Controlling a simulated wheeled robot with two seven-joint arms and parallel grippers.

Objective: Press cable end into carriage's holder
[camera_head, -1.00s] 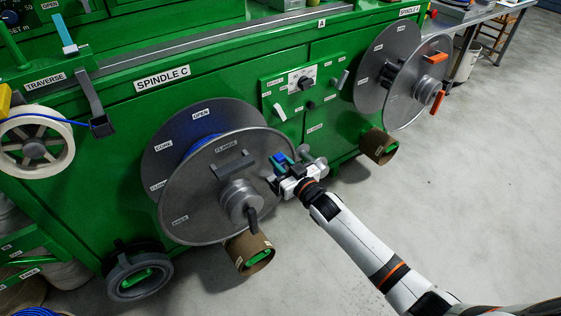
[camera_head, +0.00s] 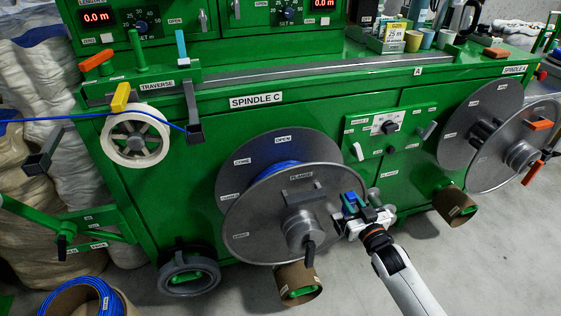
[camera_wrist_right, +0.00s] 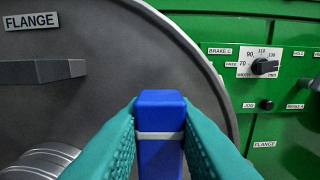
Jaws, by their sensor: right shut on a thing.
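My right gripper (camera_head: 352,205) is in front of the Spindle C reel (camera_head: 290,225), near the right edge of its flange. In the right wrist view its teal fingers (camera_wrist_right: 160,135) are shut on a blue block with a pale band (camera_wrist_right: 160,125); I cannot tell whether this is the cable end. The blue cable (camera_head: 65,118) comes in from the left, passes the white guide wheel (camera_head: 110,132) and reaches a dark bracket (camera_head: 194,134) below the blue-topped lever on the traverse carriage (camera_head: 165,76). My left gripper is not in view.
A control panel (camera_head: 365,150) with a knob lies right of the reel. The Spindle A reel (camera_head: 485,140) stands farther right. Cardboard cores (camera_head: 297,290) sit low on the machine. A coil of blue cable (camera_head: 80,300) lies at lower left. Grey floor is clear at lower right.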

